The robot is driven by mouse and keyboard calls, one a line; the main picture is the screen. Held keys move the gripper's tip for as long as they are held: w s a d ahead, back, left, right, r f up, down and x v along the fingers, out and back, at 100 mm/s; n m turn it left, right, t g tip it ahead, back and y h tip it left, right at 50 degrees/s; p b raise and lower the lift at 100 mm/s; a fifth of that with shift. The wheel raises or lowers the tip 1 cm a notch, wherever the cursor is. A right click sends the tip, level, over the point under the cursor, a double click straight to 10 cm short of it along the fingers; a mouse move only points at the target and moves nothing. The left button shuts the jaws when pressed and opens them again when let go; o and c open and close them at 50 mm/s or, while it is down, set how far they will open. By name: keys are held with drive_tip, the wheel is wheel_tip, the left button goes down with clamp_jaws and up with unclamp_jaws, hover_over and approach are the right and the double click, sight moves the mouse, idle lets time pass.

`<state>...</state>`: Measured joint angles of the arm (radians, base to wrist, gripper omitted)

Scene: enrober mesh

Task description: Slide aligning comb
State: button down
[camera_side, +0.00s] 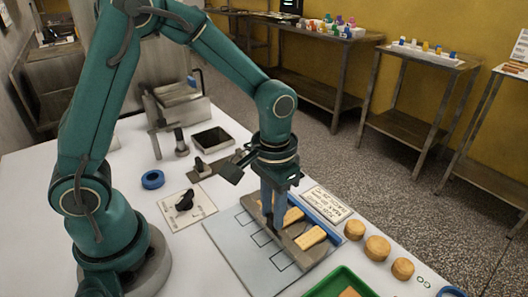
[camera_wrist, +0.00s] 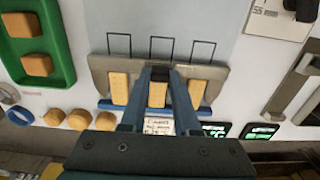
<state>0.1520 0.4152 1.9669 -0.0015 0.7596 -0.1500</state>
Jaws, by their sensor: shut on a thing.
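The aligning comb looks to be the grey-brown plate (camera_wrist: 135,67) lying across the pale board (camera_wrist: 190,25). It also shows in the side view (camera_side: 290,243). A dark block (camera_wrist: 160,73) stands at its middle. My gripper (camera_wrist: 160,82) is shut on this block, fingers pointing down; the fingers also show in the side view (camera_side: 274,225). Three tan biscuits lie at the comb: a left one (camera_wrist: 119,88), a middle one (camera_wrist: 156,95) partly behind my fingers, and a right one (camera_wrist: 197,92). Three outlined rectangles (camera_wrist: 161,48) lie beyond the comb, empty.
A blue bar (camera_wrist: 108,104) runs along the board's edge, beside the comb. A green tray (camera_wrist: 65,60) with tan blocks and several round tan pieces (camera_side: 377,247) stand nearby. A black-knobbed plate (camera_side: 185,203) and a blue ring (camera_side: 152,180) lie left of the board.

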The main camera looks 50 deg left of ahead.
drive_tip(key=shift+d, duration=0.1)
idle(0.6)
drive_tip(key=shift+s, duration=4)
drive_tip(key=c, duration=0.6)
unclamp_jaws()
drive_tip(key=shift+c, duration=0.2)
drive_tip(key=shift+r, duration=2.6)
